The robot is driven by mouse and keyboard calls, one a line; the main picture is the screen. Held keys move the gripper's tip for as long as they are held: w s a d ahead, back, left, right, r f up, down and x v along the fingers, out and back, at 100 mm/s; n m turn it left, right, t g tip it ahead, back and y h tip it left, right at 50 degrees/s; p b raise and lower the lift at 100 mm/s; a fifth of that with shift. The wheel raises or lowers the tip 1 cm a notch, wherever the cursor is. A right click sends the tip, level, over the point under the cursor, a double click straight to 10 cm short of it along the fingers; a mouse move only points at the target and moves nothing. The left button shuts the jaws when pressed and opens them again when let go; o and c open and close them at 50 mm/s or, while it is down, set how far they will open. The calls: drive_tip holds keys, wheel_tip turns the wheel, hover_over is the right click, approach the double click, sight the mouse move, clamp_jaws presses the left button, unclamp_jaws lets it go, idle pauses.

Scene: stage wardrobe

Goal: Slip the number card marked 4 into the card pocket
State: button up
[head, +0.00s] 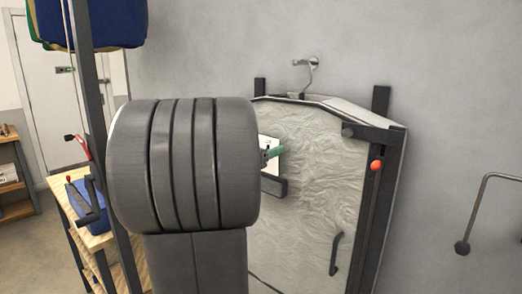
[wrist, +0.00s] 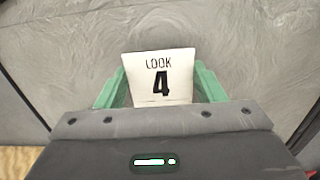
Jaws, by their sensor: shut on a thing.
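The white card (wrist: 160,78) reads LOOK and a large black 4 in the wrist view. My gripper (wrist: 161,90) is shut on it, with one green finger at each side. In the head view the card (head: 268,144) is partly hidden behind my arm, and one green fingertip of my gripper (head: 273,153) shows at it. A dark strip that looks like the card pocket (head: 275,187) is on the front of the grey garment bag (head: 312,165), just below the card. I cannot tell whether the card touches it. The pocket is not distinguishable in the wrist view.
The bag hangs from a wall hook (head: 312,64) against a dark frame (head: 380,150). A dark handle (head: 336,253) and a red-orange knob (head: 376,165) are at its right. A bent metal rail (head: 476,210) stands farther right.

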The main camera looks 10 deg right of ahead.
drive_tip(key=shift+w+d, duration=0.3)
drive_tip(key=shift+d, duration=0.1)
drive_tip(key=shift+f+b, duration=2.15)
drive_tip(key=shift+f, duration=0.25)
drive_tip(key=shift+f, duration=0.1)
drive_tip(key=o, duration=1)
drive_tip(key=shift+o, duration=0.2)
drive_tip(key=shift+s+a, duration=0.1)
drive_tip(key=v, duration=1.3)
drive_tip(key=shift+s+a, duration=0.2)
